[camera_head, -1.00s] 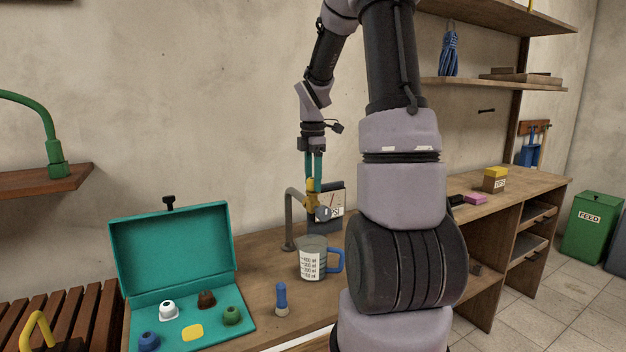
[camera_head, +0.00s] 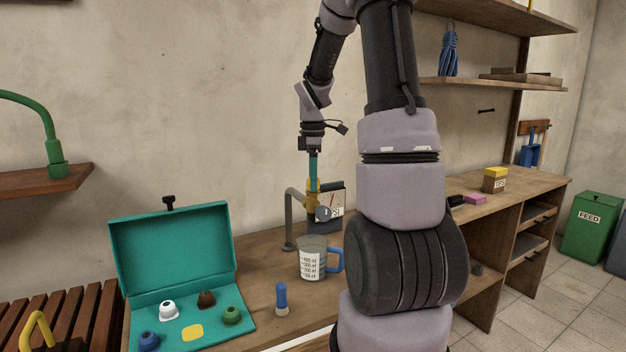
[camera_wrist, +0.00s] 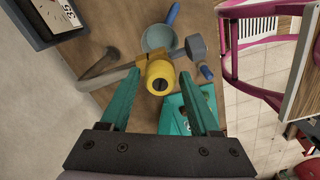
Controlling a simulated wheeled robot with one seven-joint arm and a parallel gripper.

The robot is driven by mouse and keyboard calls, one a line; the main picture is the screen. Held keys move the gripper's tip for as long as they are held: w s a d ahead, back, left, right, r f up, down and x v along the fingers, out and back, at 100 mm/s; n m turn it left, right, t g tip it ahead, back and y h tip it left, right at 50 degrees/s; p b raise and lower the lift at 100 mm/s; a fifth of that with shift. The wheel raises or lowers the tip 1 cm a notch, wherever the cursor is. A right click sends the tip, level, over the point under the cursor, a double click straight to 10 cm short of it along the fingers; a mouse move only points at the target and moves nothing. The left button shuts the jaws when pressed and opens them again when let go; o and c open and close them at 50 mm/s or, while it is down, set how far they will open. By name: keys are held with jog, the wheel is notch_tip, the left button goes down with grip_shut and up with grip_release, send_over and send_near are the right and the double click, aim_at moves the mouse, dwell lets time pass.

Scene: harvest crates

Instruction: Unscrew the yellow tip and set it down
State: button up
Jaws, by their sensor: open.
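The yellow tip (camera_wrist: 160,77) sits at the top end of a grey bent pipe (camera_head: 289,222) with a grey knob (camera_wrist: 195,47). In the head view the yellow tip (camera_head: 311,187) shows below my teal fingers, partly covered by them. My gripper (camera_wrist: 159,74) is open and points down, with one finger on each side of the tip. Gaps show between the fingers and the tip in the wrist view. An open teal case (camera_head: 172,252) stands at the front left, with white, brown, green and blue tips and a yellow patch inside it.
A measuring cup (camera_head: 311,262) with a blue handle stands below the pipe. A small blue-topped bottle (camera_head: 281,301) stands in front of it. A dial instrument (camera_head: 331,200) is right behind the pipe.

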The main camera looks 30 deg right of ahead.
jog(key=shift+m, duration=0.5)
jog(key=c, duration=0.8)
jog(key=shift+o, duration=0.2)
jog(key=shift+n, duration=0.8)
jog(key=shift+n, duration=0.9)
jog(key=shift+n, duration=0.8)
